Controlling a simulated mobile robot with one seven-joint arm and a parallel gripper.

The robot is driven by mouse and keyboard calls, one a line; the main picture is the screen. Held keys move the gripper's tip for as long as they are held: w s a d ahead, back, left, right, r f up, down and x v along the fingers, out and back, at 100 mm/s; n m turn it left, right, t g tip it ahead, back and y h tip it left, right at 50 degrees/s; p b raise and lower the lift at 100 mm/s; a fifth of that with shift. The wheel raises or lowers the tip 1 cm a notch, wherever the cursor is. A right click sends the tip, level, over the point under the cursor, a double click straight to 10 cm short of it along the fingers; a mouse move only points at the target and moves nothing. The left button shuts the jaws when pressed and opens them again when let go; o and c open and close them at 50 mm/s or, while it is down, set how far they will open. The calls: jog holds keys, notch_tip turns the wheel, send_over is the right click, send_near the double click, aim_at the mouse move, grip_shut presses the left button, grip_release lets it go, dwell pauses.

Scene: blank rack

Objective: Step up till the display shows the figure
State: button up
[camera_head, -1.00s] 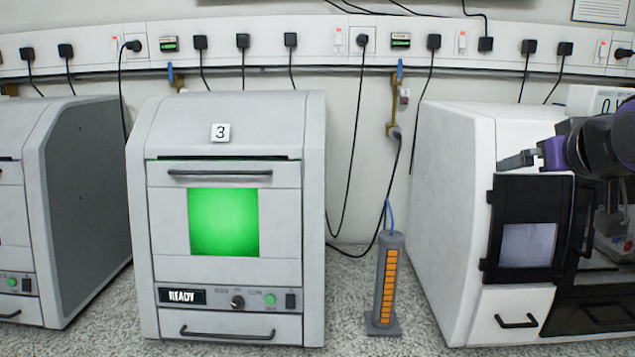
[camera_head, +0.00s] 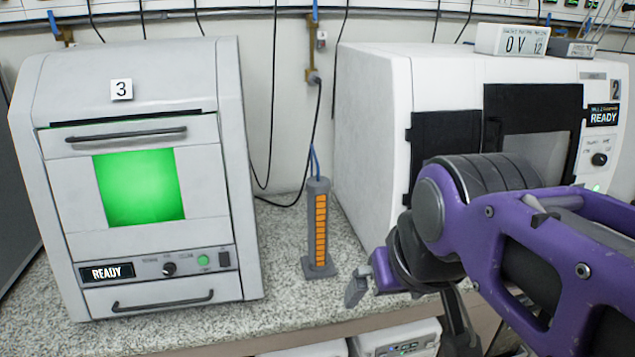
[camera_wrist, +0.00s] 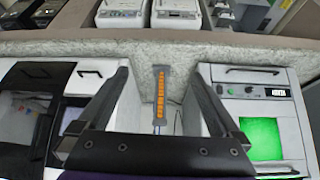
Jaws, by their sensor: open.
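Machine 3 (camera_head: 60,150) is a grey cabinet at the left with a lit green window. Its front panel has a display (camera_head: 106,272) reading READY, a dark knob (camera_head: 169,269) and a green button (camera_head: 203,260). Machine 2 (camera_head: 370,100) is white, at the right; its display (camera_head: 603,117) also reads READY, with a knob (camera_head: 599,159) below. A white box (camera_head: 513,40) on top shows "0 V 1.2". My gripper (camera_wrist: 158,75) is open and empty in the wrist view, its fingers apart, pointing towards the bench. My arm hides part of machine 2's front.
A grey post with orange bars (camera_head: 320,230) stands on the bench between the machines; it shows between my fingers in the wrist view. Cables hang down the wall behind. Speckled bench top (camera_head: 285,300) is clear around the post. Other equipment (camera_head: 400,337) sits below the bench edge.

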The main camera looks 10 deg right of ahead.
jog(key=shift+c, duration=0.3)
grip_shut()
dwell(1.4)
